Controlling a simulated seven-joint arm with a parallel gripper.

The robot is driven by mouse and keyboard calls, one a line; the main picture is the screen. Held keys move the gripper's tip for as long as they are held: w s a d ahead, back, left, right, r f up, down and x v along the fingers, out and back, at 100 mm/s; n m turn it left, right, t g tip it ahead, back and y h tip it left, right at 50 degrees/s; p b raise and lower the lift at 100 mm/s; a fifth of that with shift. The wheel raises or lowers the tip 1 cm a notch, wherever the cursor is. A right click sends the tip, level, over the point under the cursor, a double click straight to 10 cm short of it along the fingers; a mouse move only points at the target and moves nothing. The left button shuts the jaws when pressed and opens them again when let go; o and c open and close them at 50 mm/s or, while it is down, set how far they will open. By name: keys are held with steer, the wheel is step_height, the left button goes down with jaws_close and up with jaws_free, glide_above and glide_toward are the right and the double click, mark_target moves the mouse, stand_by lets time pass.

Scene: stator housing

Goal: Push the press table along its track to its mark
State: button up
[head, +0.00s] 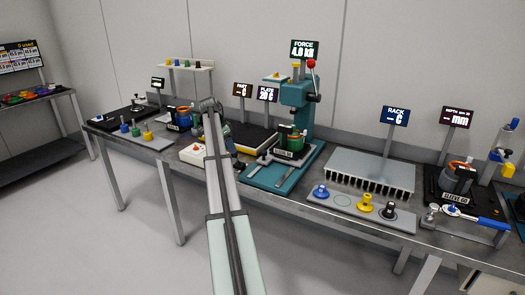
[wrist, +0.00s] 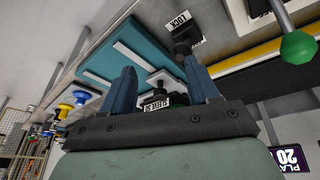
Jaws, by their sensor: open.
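The teal press (head: 298,92) stands mid-bench on its teal base (head: 268,180), with a red ball on its lever. A dark housing with a green part (head: 289,140) sits at the press on the press table, which it largely hides. Light strips run along the base in the wrist view (wrist: 95,65); I cannot tell which is the mark. My gripper (wrist: 160,68) is open, its two blue fingers apart over the base's edge. A labelled dark housing (wrist: 156,100) shows between and beyond them. I cannot tell whether the fingers touch anything.
A black LOCK block (wrist: 186,38) lies close to the right finger, and a green ball handle (wrist: 298,48) is at the right. A finned rack (head: 370,170) and a tray of coloured knobs (head: 350,204) stand right of the press. A yellow-edged black plate (head: 250,138) lies left of it.

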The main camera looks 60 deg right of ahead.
mark_target(264, 151)
steer(key=s+d+r+m, duration=0.3)
steer(key=s+d+r, duration=0.35)
steer(key=d, duration=0.25)
steer(key=shift+g, duration=0.4)
steer(key=x, duration=1.3)
steer(key=shift+d, duration=0.1)
jaws_close()
